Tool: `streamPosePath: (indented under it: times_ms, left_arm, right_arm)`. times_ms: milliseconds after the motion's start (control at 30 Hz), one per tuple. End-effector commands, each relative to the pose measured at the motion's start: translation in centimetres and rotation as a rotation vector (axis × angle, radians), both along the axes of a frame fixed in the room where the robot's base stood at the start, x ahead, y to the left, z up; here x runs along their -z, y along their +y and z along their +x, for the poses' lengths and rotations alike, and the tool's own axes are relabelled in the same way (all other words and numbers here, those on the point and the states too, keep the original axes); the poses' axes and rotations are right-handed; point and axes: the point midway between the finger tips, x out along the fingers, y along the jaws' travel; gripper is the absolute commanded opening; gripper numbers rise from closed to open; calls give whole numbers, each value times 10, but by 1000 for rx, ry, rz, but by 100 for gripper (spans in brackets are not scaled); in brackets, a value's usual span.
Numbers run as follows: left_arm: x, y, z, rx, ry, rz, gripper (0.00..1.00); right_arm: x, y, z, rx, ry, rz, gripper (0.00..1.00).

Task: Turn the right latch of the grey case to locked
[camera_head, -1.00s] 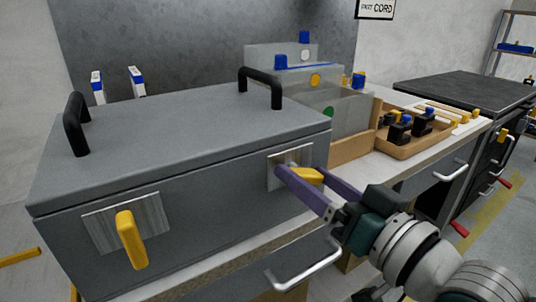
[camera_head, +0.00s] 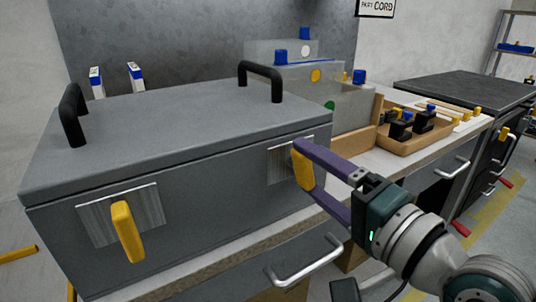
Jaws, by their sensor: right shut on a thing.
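The grey case (camera_head: 215,190) stands shut on the bench, with two black handles on its lid. Its right latch is a yellow handle (camera_head: 302,168) on a metal plate (camera_head: 277,164) at the right of the front face. This handle stands near upright. My right gripper (camera_head: 301,164) is shut on it, one purple finger above and one lower, partly hiding the plate. The left latch (camera_head: 128,232) is a yellow handle on its own plate (camera_head: 92,222), hanging near upright and slightly tilted. My left gripper is not in view.
Grey bins (camera_head: 350,112) stand behind the case. A wooden tray (camera_head: 411,147) with black, blue and yellow items sits to the right on the bench. A silver drawer handle (camera_head: 305,268) sticks out below the case, close to my right arm.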

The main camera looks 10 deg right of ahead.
Motion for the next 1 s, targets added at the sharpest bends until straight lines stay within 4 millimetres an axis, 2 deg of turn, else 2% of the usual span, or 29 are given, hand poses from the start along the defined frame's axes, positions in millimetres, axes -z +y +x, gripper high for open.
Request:
streamPosePath:
  times_ms: [400, 1000]
  left_arm:
    - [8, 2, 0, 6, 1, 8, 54]
    - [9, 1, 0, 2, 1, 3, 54]
  right_arm:
    - [2, 0, 0, -1, 78, 211, 24]
    - [1, 0, 0, -1, 94, 255, 24]
